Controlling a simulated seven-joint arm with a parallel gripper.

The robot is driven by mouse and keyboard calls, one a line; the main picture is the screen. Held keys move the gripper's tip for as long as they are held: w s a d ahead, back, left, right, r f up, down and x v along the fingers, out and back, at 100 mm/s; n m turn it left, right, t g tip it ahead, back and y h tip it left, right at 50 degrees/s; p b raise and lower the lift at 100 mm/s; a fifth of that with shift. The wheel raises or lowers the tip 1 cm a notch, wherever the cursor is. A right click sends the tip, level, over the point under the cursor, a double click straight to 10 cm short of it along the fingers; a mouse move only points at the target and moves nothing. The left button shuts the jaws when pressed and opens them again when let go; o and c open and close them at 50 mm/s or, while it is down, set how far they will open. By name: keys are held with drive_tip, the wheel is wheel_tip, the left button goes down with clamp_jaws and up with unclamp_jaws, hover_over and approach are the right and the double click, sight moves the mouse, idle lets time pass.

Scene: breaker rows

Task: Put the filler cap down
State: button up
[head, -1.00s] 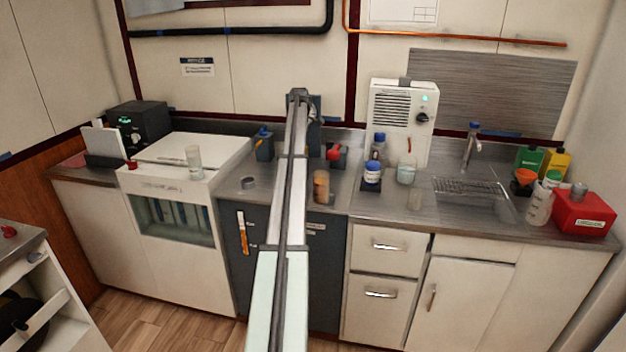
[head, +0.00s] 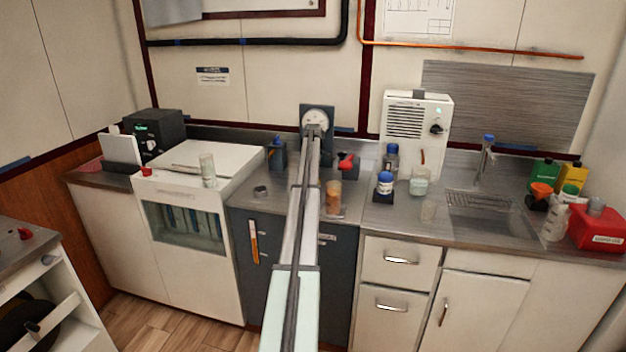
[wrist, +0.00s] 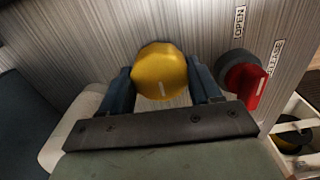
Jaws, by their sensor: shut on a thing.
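The yellow filler cap (wrist: 161,72), round with a short white mark on its face, sits between the two blue fingers of my gripper (wrist: 165,84) in the wrist view. The fingers are shut on its sides. Behind it is a brushed-metal surface (wrist: 100,40); I cannot tell whether the cap touches it. In the head view my arm runs up the middle of the picture and hides its own end, so neither cap nor fingers show there. A grey ring (head: 260,191) lies on the counter (head: 240,200) left of the arm.
On the counter, an amber jar (head: 334,194) and a red-handled fitting (head: 346,162) stand right of my arm. Bottles and a red box (head: 597,232) crowd the far right.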

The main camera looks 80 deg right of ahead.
drive_tip(key=o, duration=1)
drive_tip(key=shift+f, duration=0.1)
wheel_tip(320, 180, up, 12)
drive_tip(key=shift+r, duration=0.2)
idle(0.3)
